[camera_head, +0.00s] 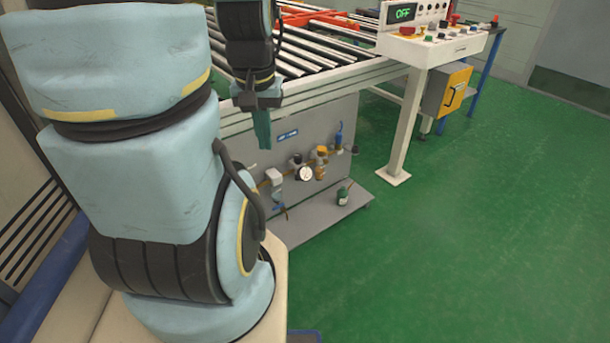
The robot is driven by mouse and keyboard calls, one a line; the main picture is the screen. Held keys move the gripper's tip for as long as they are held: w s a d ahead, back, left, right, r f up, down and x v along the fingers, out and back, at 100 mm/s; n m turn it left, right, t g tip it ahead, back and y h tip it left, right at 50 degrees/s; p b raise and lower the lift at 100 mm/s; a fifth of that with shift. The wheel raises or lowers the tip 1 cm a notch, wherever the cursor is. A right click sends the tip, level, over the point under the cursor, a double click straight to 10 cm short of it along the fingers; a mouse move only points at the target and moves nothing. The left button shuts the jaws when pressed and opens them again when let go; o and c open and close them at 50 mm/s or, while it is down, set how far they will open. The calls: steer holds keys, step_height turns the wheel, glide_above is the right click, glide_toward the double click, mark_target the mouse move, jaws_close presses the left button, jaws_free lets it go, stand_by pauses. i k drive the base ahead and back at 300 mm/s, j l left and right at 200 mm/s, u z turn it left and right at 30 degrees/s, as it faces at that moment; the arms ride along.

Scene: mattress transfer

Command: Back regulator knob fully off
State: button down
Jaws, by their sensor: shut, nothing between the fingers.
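A regulator with a round white gauge (304,174) is mounted on the grey panel (325,120) below the roller conveyor. A dark knob (297,158) shows just above the gauge. It is too small to tell how far it is turned. My gripper (263,146) points downward, shut and empty. In the picture it is above and left of the regulator, in front of the panel's upper left part, and looks apart from the knob.
Beside the regulator are a white-topped unit (273,176), an orange-topped unit (321,160) and a blue-handled valve (339,135). A green canister (343,196) stands on the lower shelf (318,224). The control console (430,45) reads OFF. The green floor at right is clear.

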mark_target(297, 158)
steer(key=i+l+u, duration=0.15)
steer(key=l+u, duration=0.3)
steer(key=l, duration=0.15)
steer(key=i+l+u, duration=0.1)
steer(key=l+u, duration=0.4)
steer(key=l, duration=0.05)
